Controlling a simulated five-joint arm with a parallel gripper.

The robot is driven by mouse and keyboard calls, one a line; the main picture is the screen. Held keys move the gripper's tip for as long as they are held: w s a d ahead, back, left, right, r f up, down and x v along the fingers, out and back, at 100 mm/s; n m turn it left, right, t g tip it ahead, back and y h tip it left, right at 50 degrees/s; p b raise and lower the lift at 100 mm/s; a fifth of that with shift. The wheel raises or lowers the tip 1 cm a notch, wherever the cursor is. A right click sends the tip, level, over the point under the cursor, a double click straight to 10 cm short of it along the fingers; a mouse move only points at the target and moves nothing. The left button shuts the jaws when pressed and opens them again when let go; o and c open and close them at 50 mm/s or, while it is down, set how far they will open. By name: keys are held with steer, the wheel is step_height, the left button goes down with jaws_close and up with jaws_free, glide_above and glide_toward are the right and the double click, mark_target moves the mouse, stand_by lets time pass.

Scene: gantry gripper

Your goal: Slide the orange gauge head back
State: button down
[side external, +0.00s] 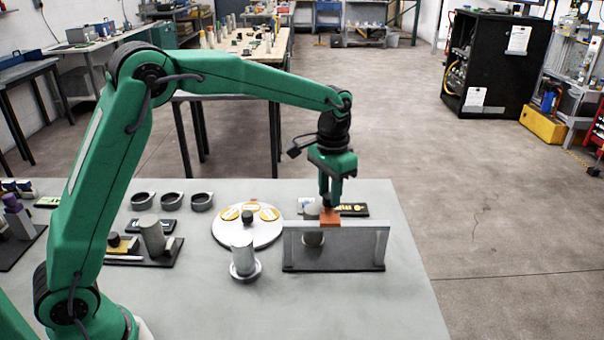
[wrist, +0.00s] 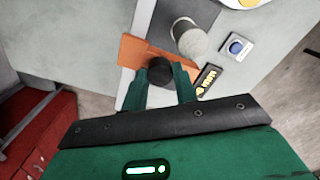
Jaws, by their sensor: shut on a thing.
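The orange gauge head (side external: 330,217) sits on the top edge of the grey gantry stand (side external: 375,247), towards the middle of its bar. In the wrist view the orange head (wrist: 133,50) shows as a flat block with a black round knob (wrist: 161,66) on it. My gripper (side external: 331,203) points down over the head. In the wrist view its two green fingers (wrist: 164,84) stand on either side of the black knob and are shut on it. The fingers hide part of the knob. A grey cylinder (side external: 313,239) shows at the stand, partly hidden by its frame.
A white round plate (side external: 222,235) with orange discs lies left of the stand. A grey cylinder on a round base (side external: 242,260) stands in front of it. Several dark rings (side external: 172,200) and a black tray with a cylinder (side external: 152,240) are further left. The table's front right is clear.

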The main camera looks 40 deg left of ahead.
steer(key=w+d, duration=0.5)
steer(key=shift+w, duration=0.15)
steer(key=shift+d+r, duration=0.1)
steer(key=c, duration=1.1)
jaws_free()
step_height(320, 180, up, 8)
stand_by(0.6)
